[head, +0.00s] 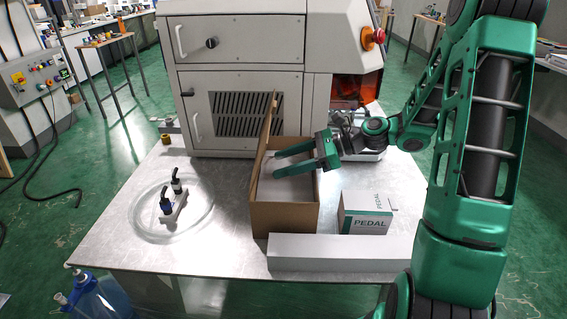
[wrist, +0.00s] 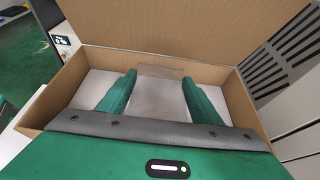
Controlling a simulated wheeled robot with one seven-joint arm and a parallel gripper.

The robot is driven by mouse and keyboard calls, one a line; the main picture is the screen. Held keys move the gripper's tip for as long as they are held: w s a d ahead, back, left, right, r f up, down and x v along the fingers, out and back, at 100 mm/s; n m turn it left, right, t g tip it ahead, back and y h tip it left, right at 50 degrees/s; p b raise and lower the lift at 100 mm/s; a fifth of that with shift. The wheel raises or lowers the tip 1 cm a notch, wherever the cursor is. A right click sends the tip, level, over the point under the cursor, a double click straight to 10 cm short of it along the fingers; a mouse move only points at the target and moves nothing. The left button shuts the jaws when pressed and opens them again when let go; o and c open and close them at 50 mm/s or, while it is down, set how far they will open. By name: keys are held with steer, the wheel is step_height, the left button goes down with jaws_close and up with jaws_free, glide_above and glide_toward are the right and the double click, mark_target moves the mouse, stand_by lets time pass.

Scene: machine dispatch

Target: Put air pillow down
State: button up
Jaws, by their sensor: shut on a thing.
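The air pillow (wrist: 160,90) is a clear, see-through sheet-like thing between my fingers in the wrist view. Its outline is faint, and I cannot make it out well in the head view. My gripper (head: 280,164) is shut on it, with green fingers pointing left in the head view, at the mouth of an open cardboard box (head: 285,218). The wrist view shows the fingers (wrist: 158,78) over the box's pale inside, with the box walls around them. I cannot tell whether the pillow touches the bottom.
A PEDAL carton (head: 367,213) and a long white box (head: 340,252) stand close by. A coil of clear tubing with fittings (head: 173,208) lies left. A grey machine (head: 240,75) stands behind.

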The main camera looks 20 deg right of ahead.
steer(key=shift+f, duration=0.55)
steer(key=o, duration=1)
steer(key=shift+r, duration=0.55)
steer(key=v, duration=1.2)
steer(key=shift+s, duration=0.2)
